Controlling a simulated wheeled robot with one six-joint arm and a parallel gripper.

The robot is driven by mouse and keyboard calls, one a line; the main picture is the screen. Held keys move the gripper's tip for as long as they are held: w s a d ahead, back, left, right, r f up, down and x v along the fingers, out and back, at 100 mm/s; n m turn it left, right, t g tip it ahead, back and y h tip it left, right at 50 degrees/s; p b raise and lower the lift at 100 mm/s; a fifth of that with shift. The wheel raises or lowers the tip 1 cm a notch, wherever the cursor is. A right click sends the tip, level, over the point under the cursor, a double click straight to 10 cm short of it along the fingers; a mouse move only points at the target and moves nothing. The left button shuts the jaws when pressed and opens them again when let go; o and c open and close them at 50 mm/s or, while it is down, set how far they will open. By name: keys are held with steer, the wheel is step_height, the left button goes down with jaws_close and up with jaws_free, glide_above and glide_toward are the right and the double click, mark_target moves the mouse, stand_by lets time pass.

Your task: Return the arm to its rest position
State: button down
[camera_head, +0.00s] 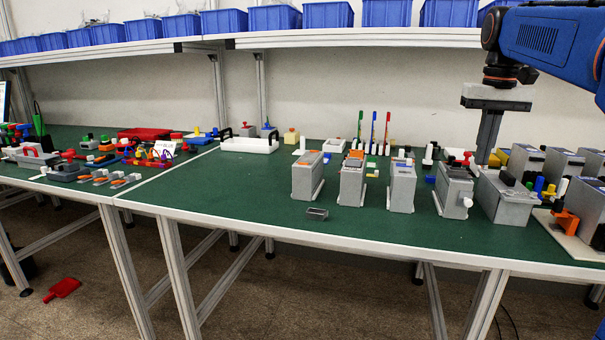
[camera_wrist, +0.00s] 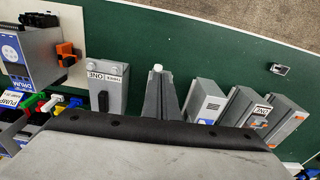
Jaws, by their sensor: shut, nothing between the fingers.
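My gripper (camera_head: 484,160) is at the right of the camera_head view, hanging downward from my blue arm with its fingers together and nothing between them. Its fingertips reach down in front of the back of the bench, behind the row of grey boxes in the picture. In the camera_wrist view the grey gripper body fills the bottom, and the grey boxes appear beyond it. I cannot tell from these views how high the fingertips are above the green bench top (camera_head: 240,190).
Several grey boxes, including one with a white knob (camera_head: 453,191) and a larger one (camera_head: 503,198), stand near my gripper. A small grey tray (camera_head: 317,213) lies near the front edge. A shelf (camera_head: 350,38) with blue bins runs above. The bench's middle-left is clear.

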steer(key=s+a+f+n+t, duration=0.1)
steer(key=s+a+f, duration=0.3)
steer(key=s+f, duration=0.4)
steer(key=s+a+f+t, duration=0.1)
steer(key=s+a+f, duration=0.2)
steer(key=s+f, duration=0.6)
steer(key=s+a+f+n+t, duration=0.1)
steer(key=s+a+f, duration=0.3)
steer(key=s+f, duration=0.4)
step_height(320, 180, down, 5)
steer(key=shift+s+a+r+n+t, duration=0.1)
steer(key=shift+s+a+n+t, duration=0.25)
steer(key=shift+t, duration=0.15)
stand_by(1.8)
